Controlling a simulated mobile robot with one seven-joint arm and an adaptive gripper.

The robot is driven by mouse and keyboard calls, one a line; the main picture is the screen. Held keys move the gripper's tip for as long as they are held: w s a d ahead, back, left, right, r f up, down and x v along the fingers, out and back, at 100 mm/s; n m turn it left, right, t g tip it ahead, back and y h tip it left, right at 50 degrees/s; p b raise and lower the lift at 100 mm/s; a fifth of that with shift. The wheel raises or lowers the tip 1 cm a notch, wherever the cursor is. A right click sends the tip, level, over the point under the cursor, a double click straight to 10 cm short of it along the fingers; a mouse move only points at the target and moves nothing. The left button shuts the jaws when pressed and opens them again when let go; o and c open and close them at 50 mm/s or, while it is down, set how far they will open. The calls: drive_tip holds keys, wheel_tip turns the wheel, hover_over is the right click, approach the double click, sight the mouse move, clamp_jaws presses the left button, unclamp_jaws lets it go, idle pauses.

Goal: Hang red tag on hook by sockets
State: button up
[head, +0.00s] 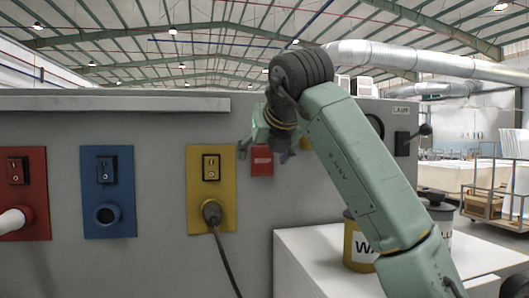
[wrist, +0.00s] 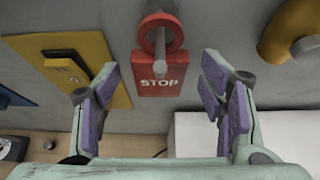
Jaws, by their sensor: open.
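The red tag (wrist: 160,78), marked STOP, hangs against the grey wall panel. Its round red eye (wrist: 161,33) is around a grey hook (wrist: 160,45) that points out toward the wrist camera. In the head view the red tag (head: 262,161) shows just right of the yellow socket plate (head: 211,162). My gripper (wrist: 158,92) is open, with its purple-padded fingers apart on the left and right of the tag, not touching it as far as I can see. In the head view my gripper (head: 277,140) is in front of the panel and hides the hook.
Red (head: 37,218) and blue (head: 108,217) socket plates are further left. A black plug (head: 212,212) with a hanging cable sits in the yellow plate. A white cabinet (head: 303,262) with cans (head: 357,246) stands at lower right. A lever switch (head: 402,143) is right of my arm.

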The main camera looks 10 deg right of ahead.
drive_tip(key=v, duration=1.2)
